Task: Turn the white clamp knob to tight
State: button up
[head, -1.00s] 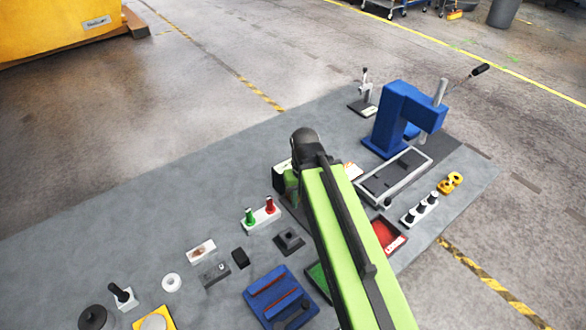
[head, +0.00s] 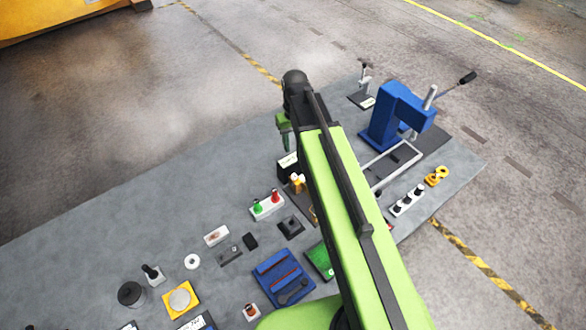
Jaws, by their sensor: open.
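A round whitish-grey disc sits on a yellow square base (head: 168,311) at the lower left of the table; this pale disc (head: 180,299) looks most like the white clamp knob, but I cannot read any tight mark. A flat white ring (head: 192,262) lies just above it. My gripper (head: 284,140) hangs at the end of my arm over the table's far middle, well up and right of the disc. It is open with nothing visible in it, and my arm partly hides it.
Between them lie a white block with green and red buttons (head: 268,206) and a blue tray (head: 272,264). A blue press (head: 395,112) stands at the back right. A black cylinder (head: 131,293) is left of the disc. Bare table lies at the left.

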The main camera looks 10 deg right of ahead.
aim_at(294, 176)
notch_tip(294, 176, down, 18)
jog(key=b, duration=1.7)
jog(key=shift+r, duration=0.15)
jog(key=shift+r, duration=0.1)
